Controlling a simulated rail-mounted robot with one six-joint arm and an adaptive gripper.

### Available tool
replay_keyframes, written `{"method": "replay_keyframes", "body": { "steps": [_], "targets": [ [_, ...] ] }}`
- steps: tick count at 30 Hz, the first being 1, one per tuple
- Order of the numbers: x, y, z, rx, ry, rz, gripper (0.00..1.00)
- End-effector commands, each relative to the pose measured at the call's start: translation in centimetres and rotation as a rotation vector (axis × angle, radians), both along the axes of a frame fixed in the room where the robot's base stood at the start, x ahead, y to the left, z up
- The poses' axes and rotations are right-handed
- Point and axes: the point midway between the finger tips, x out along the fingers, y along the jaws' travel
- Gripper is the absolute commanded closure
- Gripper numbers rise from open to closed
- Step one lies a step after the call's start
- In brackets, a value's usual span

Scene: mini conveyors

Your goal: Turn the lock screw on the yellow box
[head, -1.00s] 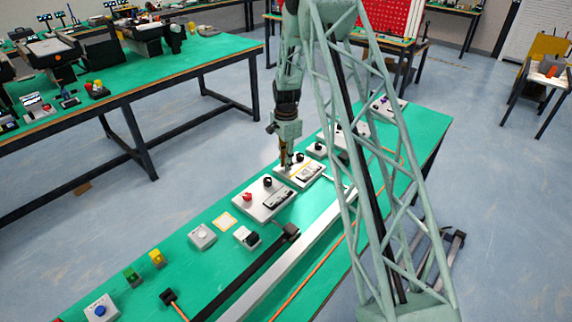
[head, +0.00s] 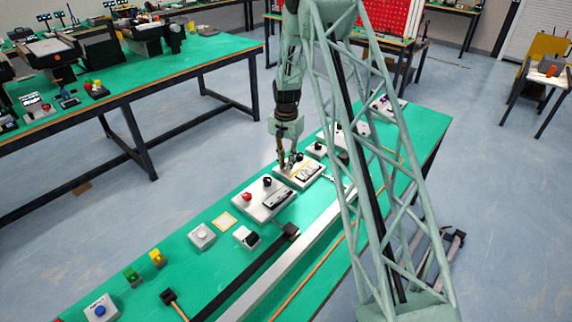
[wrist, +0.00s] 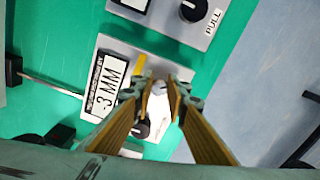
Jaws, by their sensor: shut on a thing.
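The white box with the yellow strip (wrist: 139,65) sits on the green bench and has a display plate marked "3 MM" (wrist: 108,85). It also shows in the head view (head: 288,175), mid-bench. My gripper (wrist: 157,90) points down over it, its two fingers on either side of a small pale, rounded part, which I take for the lock screw (wrist: 158,88). The fingers are shut on it; the exact contact is partly hidden. A black knob (wrist: 140,129) shows beside the left finger. In the head view my gripper (head: 287,164) is low at the box's far side.
A neighbouring panel has a black "PULL" knob (wrist: 193,10). In the head view, a box with a red button (head: 247,197) stands nearer, and several other control boxes line the bench (head: 190,270). A dark and silver rail (head: 250,282) runs along it.

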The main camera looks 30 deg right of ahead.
Motion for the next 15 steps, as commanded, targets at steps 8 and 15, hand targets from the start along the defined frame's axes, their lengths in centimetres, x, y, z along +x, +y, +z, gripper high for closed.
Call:
{"method": "replay_keyframes", "body": {
  "steps": [8,15],
  "targets": [
    [-0.06,-0.08,0.04,0.0,0.0,0.214,0.96],
    [-0.11,-0.14,0.04,0.0,0.0,0.402,0.96]
  ]
}}
